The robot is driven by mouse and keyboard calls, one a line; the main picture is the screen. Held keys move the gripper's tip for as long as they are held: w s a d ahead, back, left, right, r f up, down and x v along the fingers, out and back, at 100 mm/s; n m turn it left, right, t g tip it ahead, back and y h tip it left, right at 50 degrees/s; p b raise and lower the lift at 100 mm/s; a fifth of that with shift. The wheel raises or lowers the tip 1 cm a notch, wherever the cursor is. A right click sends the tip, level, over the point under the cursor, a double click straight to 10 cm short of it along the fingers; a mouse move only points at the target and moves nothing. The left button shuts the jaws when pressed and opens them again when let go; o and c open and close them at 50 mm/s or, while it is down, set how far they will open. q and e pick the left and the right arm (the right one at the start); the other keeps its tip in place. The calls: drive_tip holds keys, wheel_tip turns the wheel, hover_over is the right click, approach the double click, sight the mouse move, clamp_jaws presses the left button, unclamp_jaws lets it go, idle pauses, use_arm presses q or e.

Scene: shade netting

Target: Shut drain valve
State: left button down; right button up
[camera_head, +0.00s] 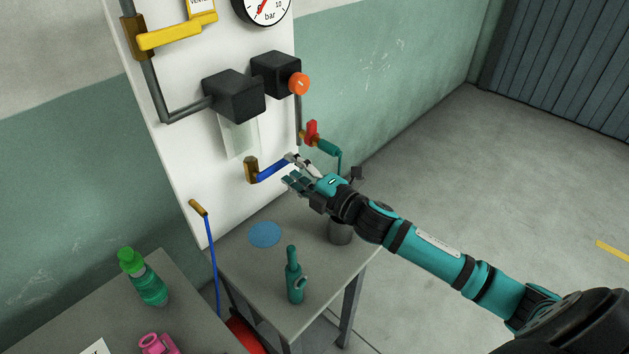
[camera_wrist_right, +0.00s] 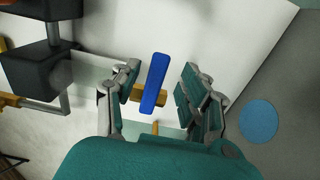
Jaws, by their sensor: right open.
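A valve with a blue lever handle (camera_head: 272,169) and a brass body (camera_head: 251,170) sits low on the white panel. No readable label shows on it. In the head view the lever points right, slanting slightly up. My right gripper (camera_head: 290,172) is open at the lever's free end. In the right wrist view the blue lever (camera_wrist_right: 155,84) stands between the two spread fingers of my right gripper (camera_wrist_right: 160,82), with a gap on each side. The brass body (camera_wrist_right: 148,94) shows behind the lever. My left gripper is out of view.
Above are a yellow-handled valve (camera_head: 168,37), black boxes (camera_head: 234,95) and an orange knob (camera_head: 298,83). A red-handled valve (camera_head: 312,131) is right of the panel.

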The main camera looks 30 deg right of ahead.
drive_tip(key=v, duration=1)
drive_tip(key=shift+s, duration=0.2)
drive_tip(key=shift+d, duration=0.1)
drive_tip(key=s+f+m+g+h, duration=0.5)
drive_tip(key=s+f+m+h, duration=0.25)
drive_tip(key=f+m, duration=0.45)
drive_tip(key=s+a+f+m+g+y, duration=0.1)
drive_tip(key=s+a+f+m+g, duration=0.25)
drive_tip(key=s, duration=0.45)
drive_tip(key=s+a+f+m+g+y, duration=0.1)
drive_tip(key=s+a+f+m+g, duration=0.2)
drive_tip(key=s+m+g, duration=0.35)
wheel_tip(320, 180, down, 25)
drive_tip(key=s+n, duration=0.2)
drive_tip(key=s, duration=0.1)
drive_tip(key=s+d+f+g, duration=0.1)
drive_tip(key=s+d+f, duration=0.2)
drive_tip(key=s+f, duration=1.3)
drive_tip(key=shift+s+f+n+h, duration=0.2)
drive_tip(key=shift+s+n+h, duration=0.05)
drive_tip(key=shift+n+h, duration=0.1)
